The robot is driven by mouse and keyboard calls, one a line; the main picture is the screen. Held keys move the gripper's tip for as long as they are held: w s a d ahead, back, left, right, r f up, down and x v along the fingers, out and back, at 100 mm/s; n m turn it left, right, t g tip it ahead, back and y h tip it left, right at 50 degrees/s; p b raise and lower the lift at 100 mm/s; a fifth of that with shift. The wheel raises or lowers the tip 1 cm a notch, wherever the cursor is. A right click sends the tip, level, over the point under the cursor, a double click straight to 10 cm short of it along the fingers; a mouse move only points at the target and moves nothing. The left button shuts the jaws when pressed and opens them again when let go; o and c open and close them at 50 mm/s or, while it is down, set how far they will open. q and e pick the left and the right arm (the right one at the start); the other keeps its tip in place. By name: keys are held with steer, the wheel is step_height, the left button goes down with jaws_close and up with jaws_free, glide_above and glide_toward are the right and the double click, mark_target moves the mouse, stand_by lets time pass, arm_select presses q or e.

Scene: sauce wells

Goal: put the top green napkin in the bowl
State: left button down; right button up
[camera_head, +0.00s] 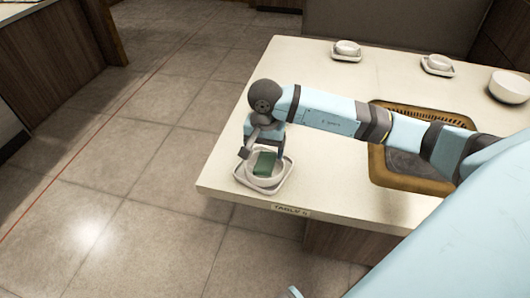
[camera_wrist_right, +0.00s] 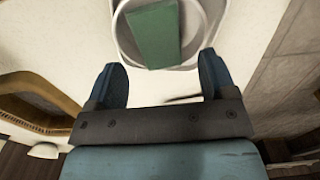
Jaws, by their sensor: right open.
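A green napkin (camera_head: 264,163) lies in a small white bowl (camera_head: 251,172) on a white square saucer (camera_head: 278,184) at the table's near left corner. In the right wrist view the napkin (camera_wrist_right: 155,32) shows at the top, inside the bowl, just beyond the fingertips. I cannot tell whether more than one napkin lies there. My right gripper (camera_head: 262,150) is open directly above the bowl. In the right wrist view its two fingers (camera_wrist_right: 160,76) are spread, with nothing between them. My left gripper is not in view.
The pale table (camera_head: 330,192) also bears a brown-rimmed tray or basin (camera_head: 385,178) under my right arm. Two small white bowls on saucers (camera_head: 346,50) (camera_head: 437,65) stand at the back, and a larger white bowl (camera_head: 510,87) at the far right. Tiled floor lies left.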

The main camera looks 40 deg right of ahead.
mark_target(265, 161)
step_height(265, 161, up, 9)
steer(key=s+a+f+m+g+y, duration=0.1)
steer(key=s+a+f+y, duration=0.2)
steer(key=a, duration=0.4)
steer(key=s+a+f+m+g+y, duration=0.1)
steer(key=s+a+m+y, duration=0.15)
steer(key=a+y, duration=0.35)
steer(key=s+a+r+m+t+y, duration=0.3)
steer(key=a+r+m+y, duration=0.2)
steer(key=a+m+y, duration=0.55)
steer(key=w+d+f+m+t+h, duration=0.1)
steer(key=d+f+m+t+h, duration=0.3)
steer(key=m, duration=0.7)
steer(key=d+f+m+t+h, duration=0.1)
steer(key=f+m+t+h, duration=0.25)
steer(key=m+t, duration=0.6)
steer(key=w+d+f+m+t+h, duration=0.1)
steer(key=d+f+m+t+h, duration=0.25)
steer(key=m, duration=1.05)
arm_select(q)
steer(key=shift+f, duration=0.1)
arm_select(e)
steer(key=s+d+f+m+g+h, duration=0.1)
steer(key=s+f+m+g+h, duration=0.4)
steer(key=s+f+m, duration=0.5)
step_height(265, 161, down, 4)
steer(key=shift+s+d+r+m+g, duration=0.1)
steer(key=shift+s+d+m+g, duration=0.3)
steer(key=shift+g, duration=0.7)
